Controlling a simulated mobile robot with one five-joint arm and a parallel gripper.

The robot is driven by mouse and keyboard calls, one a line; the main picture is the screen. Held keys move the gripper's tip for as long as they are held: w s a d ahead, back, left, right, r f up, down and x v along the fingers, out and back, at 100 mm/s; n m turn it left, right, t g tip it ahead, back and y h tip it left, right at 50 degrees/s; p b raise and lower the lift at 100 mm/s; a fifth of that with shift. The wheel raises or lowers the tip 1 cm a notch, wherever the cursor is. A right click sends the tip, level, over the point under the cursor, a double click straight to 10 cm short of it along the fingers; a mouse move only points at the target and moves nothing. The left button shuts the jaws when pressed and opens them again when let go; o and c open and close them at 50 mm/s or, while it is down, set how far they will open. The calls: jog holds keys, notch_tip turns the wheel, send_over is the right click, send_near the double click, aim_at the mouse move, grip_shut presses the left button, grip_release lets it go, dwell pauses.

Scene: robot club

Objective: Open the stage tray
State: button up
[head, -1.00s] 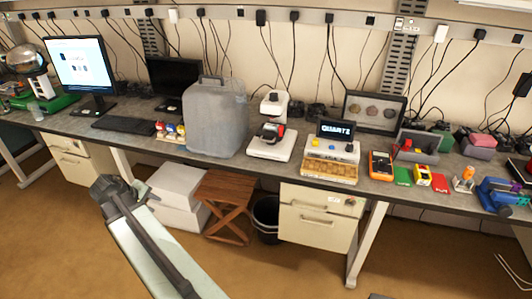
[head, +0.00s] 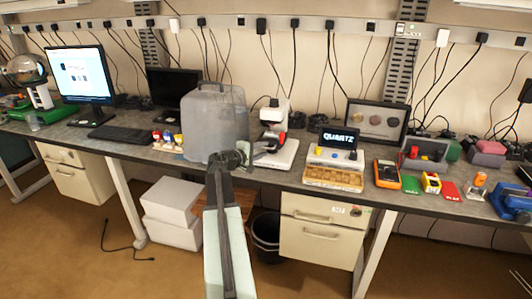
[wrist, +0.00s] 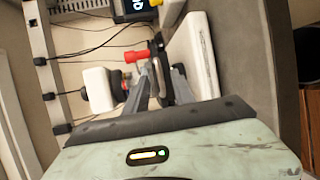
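A white microscope (head: 285,152) stands on the bench behind my gripper (head: 262,148). A small red part (head: 282,137) shows at its dark stage, partly hidden by the gripper. In the wrist view the scene is turned sideways. There the white base (wrist: 200,55) is at the upper right, the rounded head (wrist: 98,88) at the left, and a red knob (wrist: 135,56) beside the fingertips. My gripper (wrist: 157,65) has a gap between its grey fingers and looks empty. I cannot tell whether a finger touches the knob or stage. The stage tray's outline is mostly hidden.
A large grey translucent case (head: 208,120) stands close left of the gripper. A device with a QUARTZ display (head: 336,165) stands to the right of the microscope. An orange meter (head: 387,174) is farther right. White boxes (head: 172,205) and a black bin (head: 266,232) sit below the bench.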

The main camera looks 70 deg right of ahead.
aim_at(267, 148)
jog(key=x, duration=0.3)
jog(key=shift+d+f, duration=0.1)
jog(key=shift+d, duration=0.15)
jog(key=shift+a, duration=0.15)
grip_shut()
jog(key=shift+s+a, duration=0.1)
jog(key=shift+s, duration=0.05)
dwell(0.8)
